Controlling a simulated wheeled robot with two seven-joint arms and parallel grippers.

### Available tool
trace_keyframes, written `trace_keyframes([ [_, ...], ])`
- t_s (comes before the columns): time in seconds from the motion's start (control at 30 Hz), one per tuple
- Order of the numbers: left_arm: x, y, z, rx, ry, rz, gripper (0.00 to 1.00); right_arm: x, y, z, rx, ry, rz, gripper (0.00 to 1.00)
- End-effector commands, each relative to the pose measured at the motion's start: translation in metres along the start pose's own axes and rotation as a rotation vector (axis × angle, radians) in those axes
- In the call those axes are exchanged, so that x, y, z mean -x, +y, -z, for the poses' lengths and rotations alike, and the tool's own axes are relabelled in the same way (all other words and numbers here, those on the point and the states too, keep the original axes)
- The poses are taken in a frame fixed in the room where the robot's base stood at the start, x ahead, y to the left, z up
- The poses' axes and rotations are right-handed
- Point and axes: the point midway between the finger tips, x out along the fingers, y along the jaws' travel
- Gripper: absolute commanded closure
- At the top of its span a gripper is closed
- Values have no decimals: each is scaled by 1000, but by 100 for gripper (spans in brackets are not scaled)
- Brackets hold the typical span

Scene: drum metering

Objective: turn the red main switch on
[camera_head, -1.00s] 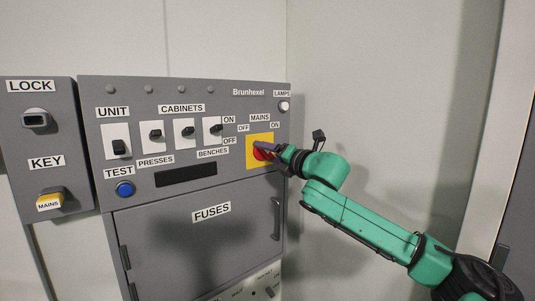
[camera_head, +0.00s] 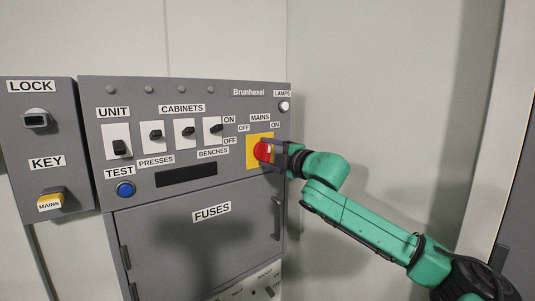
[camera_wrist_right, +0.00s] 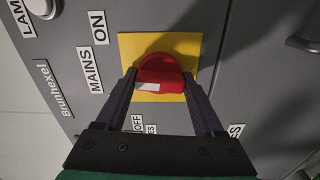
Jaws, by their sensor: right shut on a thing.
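The red main switch (camera_head: 262,151) is a red rotary knob on a yellow plate (camera_head: 251,159), under the MAINS label with OFF on its left and ON on its right. My right gripper (camera_head: 284,151) is at the switch, coming from the right. In the right wrist view, my right gripper (camera_wrist_right: 160,92) has one finger on each side of the red handle (camera_wrist_right: 162,76) and is shut on it. A white mark shows on the handle, towards its label side. The handle looks roughly upright on the panel. My left gripper is not in view.
The grey panel has black toggles (camera_head: 185,130), a blue TEST button (camera_head: 125,189) and a white LAMPS button (camera_head: 284,106). The FUSES door (camera_head: 170,235) is below, with a handle (camera_head: 277,218) under my right gripper. A wall (camera_head: 385,80) stands to the right.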

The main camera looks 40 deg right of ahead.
Motion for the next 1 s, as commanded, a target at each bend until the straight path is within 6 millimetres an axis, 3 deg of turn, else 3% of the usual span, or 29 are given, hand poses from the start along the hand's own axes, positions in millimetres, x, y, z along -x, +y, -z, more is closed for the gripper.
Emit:
trace_keyframes([
  [0.6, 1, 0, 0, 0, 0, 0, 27, 0, 0, 0, -541, -1, 1, 86],
  [1.0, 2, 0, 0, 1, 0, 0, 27, 0, -1, 0, -698, -1, 2, 86],
])
